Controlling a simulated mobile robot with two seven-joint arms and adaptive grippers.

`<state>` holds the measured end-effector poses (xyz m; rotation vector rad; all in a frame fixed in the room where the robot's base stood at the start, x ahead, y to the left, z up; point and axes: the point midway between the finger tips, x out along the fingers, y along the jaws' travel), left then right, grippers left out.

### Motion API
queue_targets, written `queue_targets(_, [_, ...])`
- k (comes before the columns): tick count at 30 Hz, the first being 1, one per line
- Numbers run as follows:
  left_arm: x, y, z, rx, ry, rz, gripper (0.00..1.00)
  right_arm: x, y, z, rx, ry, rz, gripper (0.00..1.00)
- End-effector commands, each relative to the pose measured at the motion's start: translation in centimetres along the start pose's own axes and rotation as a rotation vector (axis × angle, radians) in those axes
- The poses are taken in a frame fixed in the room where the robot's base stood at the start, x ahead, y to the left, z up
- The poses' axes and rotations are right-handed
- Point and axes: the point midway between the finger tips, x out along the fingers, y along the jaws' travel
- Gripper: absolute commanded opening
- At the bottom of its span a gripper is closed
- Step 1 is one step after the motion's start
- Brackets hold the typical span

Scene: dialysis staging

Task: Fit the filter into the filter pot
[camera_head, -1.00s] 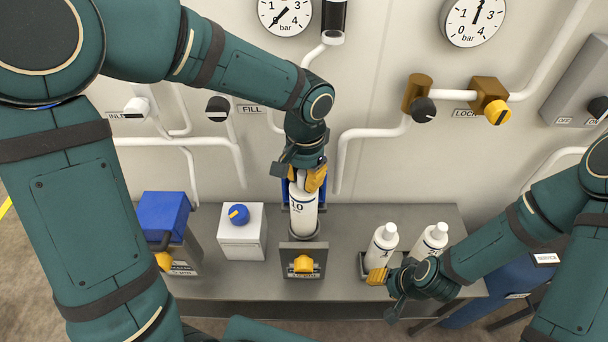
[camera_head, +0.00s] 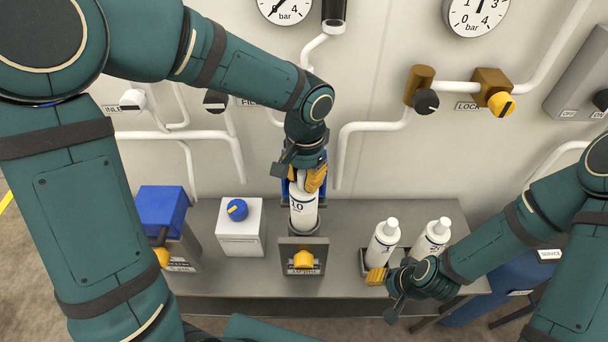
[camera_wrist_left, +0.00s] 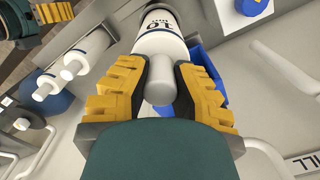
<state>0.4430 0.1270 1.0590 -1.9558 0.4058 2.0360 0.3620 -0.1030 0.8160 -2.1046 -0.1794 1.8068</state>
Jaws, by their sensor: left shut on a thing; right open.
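The filter is a white bottle-like cylinder (camera_head: 303,212) with a dark band and the number 10, upright above the bench. My left gripper (camera_head: 308,180) is shut on its narrow top; the wrist view shows the yellow fingers (camera_wrist_left: 160,85) on both sides of the grey-white neck, with the filter body (camera_wrist_left: 160,38) beyond. The filter's lower end is at the filter pot, a grey holder (camera_head: 303,250) with a yellow knob (camera_head: 304,260); how deep it sits in it is hidden. My right gripper (camera_head: 385,283) is open near two other white bottles.
Two white bottles (camera_head: 383,243) and (camera_head: 432,240) stand in a dark rack at the right. A white box with a blue knob (camera_head: 238,210) and a blue-topped unit (camera_head: 162,210) stand at the left. Pipes and gauges (camera_head: 477,15) line the wall behind.

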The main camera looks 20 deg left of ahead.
Motion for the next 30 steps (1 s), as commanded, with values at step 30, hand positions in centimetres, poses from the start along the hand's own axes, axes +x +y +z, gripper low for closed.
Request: queue_targets(30, [2.4,0.0,-0.1,0.000,0.000,0.000,0.00,1.7,0.6,0.8,-0.005,-0.017,-0.002,0.47])
